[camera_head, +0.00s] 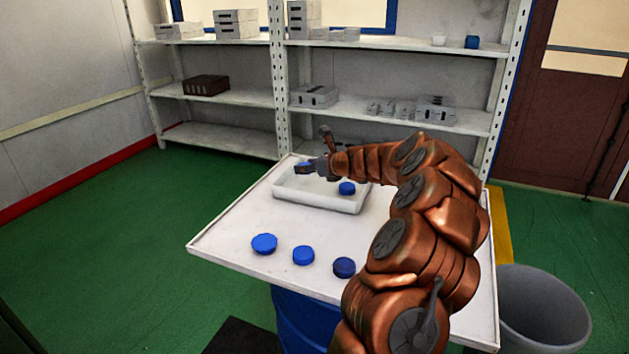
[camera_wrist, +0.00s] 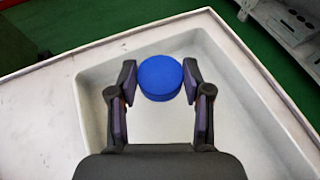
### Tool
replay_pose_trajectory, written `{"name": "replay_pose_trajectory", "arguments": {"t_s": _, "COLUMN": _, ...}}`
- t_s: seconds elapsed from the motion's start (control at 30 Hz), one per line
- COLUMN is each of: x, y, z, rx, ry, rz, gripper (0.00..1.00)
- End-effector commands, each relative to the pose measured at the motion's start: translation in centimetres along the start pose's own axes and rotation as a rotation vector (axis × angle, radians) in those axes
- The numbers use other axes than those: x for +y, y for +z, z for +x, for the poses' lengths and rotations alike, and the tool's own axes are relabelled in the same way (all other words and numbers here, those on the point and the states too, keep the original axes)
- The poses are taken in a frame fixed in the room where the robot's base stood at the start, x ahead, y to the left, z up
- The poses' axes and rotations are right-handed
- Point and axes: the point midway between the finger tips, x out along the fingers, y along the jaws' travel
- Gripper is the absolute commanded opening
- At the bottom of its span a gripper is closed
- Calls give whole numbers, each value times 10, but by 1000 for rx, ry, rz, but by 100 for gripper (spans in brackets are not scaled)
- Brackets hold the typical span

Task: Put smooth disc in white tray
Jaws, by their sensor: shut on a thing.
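My gripper (camera_wrist: 160,85) is shut on a blue disc (camera_wrist: 160,77) and holds it over the white tray (camera_wrist: 92,110). In the head view my gripper (camera_head: 308,169) is at the tray's far left part, with a bit of the held blue disc showing beside it. The white tray (camera_head: 318,201) sits on the white table. Another blue disc (camera_head: 347,188) is in the tray at its right side. Three more blue discs lie on the table in front of the tray: left (camera_head: 264,244), middle (camera_head: 303,255) and right (camera_head: 344,267). I cannot tell whether the held disc touches the tray floor.
The white table (camera_head: 225,240) is clear on its left side. A grey bin (camera_head: 543,310) stands on the green floor at the right. White shelves (camera_head: 215,93) with grey boxes stand behind the table. My arm covers the table's right part.

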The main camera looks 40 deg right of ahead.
Motion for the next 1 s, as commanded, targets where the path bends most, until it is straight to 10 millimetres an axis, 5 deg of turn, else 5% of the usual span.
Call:
{"name": "replay_pose_trajectory", "arguments": {"t_s": 0.4, "x": -4, "y": -38, "z": 12, "rx": -6, "ry": 2, "rz": 5, "gripper": 16}}
{"name": "replay_pose_trajectory", "arguments": {"t_s": 0.87, "x": -5, "y": -42, "z": 13, "rx": -5, "ry": 1, "rz": 5, "gripper": 16}}
{"name": "replay_pose_trajectory", "arguments": {"t_s": 0.9, "x": -5, "y": -42, "z": 13, "rx": -5, "ry": 1, "rz": 5, "gripper": 53}}
{"name": "replay_pose_trajectory", "arguments": {"t_s": 1.0, "x": -4, "y": -42, "z": 14, "rx": -4, "ry": 0, "rz": 4, "gripper": 64}}
